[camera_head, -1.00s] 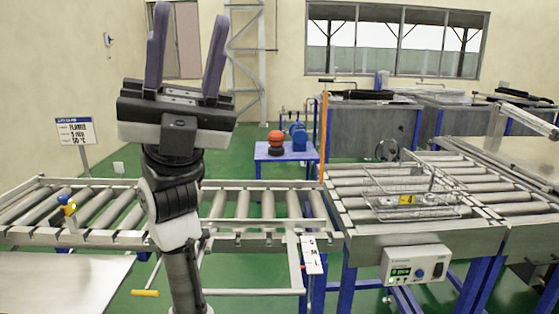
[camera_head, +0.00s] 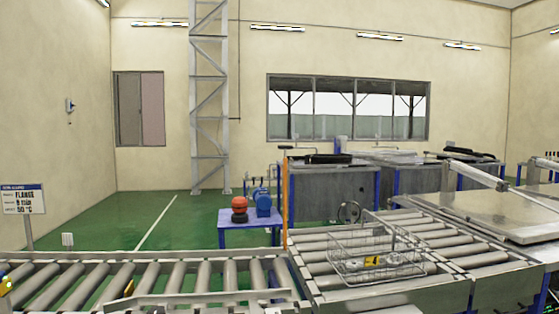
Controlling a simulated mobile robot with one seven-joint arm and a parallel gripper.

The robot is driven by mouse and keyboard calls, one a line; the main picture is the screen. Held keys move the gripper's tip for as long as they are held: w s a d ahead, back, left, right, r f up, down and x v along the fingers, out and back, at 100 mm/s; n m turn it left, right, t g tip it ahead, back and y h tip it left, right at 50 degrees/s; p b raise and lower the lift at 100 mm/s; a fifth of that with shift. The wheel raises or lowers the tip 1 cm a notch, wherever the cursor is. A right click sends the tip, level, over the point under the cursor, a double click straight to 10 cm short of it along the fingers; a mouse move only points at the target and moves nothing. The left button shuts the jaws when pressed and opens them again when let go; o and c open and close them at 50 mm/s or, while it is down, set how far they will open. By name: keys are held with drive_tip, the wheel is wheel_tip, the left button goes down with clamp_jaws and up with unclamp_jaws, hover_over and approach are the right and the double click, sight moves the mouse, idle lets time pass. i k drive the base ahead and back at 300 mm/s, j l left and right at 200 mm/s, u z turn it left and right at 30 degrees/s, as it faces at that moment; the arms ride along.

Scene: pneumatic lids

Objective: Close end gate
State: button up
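An orange upright post (camera_head: 285,205) stands where the left conveyor meets the right one.
A wire basket (camera_head: 375,262) with a yellow tag sits on the right roller conveyor (camera_head: 310,245). Grey tanks (camera_head: 335,190) stand behind it. A small blue table (camera_head: 250,218) carries a red part and a blue pump. Green floor lies open behind the left conveyor.

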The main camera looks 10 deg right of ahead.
sight(285, 247)
drive_tip(key=l+u, duration=0.4)
drive_tip(key=l, duration=2.7)
drive_tip(key=i, duration=1.6)
